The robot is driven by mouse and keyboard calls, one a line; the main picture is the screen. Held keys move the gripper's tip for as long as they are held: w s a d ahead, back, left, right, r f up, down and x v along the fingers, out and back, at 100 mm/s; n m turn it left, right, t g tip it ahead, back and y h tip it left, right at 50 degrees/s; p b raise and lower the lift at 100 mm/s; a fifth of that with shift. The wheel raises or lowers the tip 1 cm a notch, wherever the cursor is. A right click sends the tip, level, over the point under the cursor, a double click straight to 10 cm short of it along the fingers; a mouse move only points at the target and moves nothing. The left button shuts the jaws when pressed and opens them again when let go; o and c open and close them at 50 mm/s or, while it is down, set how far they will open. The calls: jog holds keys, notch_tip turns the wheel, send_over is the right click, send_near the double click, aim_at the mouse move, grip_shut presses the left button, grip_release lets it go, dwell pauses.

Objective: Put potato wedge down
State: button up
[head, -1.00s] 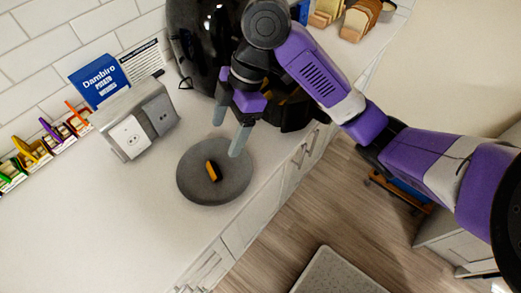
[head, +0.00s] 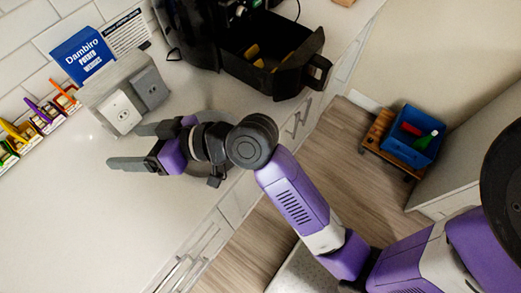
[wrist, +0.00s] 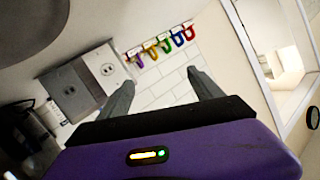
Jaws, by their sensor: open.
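My gripper (head: 128,147) is open and empty above the counter in the head view, fingers pointing left. In the wrist view its two fingers (wrist: 160,84) are spread apart with nothing between them. A dark rounded shape (wrist: 14,95) at the left edge of the wrist view is too unclear to name. Yellow wedge-like pieces (head: 253,51) lie in the open black fryer drawer (head: 265,75).
The black air fryer (head: 190,38) stands at the back, its drawer sticking out over the counter's edge. The counter (head: 90,220) at lower left is clear. A blue bin (head: 411,136) sits low at right.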

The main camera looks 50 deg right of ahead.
jog(key=s+d+f+m+t+h, duration=0.1)
jog(key=s+d+f+m+h, duration=0.25)
jog(key=s, duration=0.55)
jog(key=s+d+f+m+h, duration=0.25)
jog(key=s+f, duration=0.25)
jog(key=s, duration=0.3)
jog(key=s+d+r+n, duration=0.2)
jog(key=s+d, duration=0.1)
jog(key=s, duration=0.4)
jog(key=s+d+r+n+t+h, duration=0.1)
jog(key=s+d+r, duration=0.1)
jog(key=s+d, duration=0.2)
jog(key=s, duration=0.3)
jog(key=shift+s+d+r+n+h, duration=0.15)
jog(key=shift+s+r+n+h, duration=0.15)
jog(key=shift+n, duration=0.1)
jog(key=shift+f, duration=0.1)
jog(key=shift+f+b, duration=0.4)
jog(key=shift+b, duration=0.05)
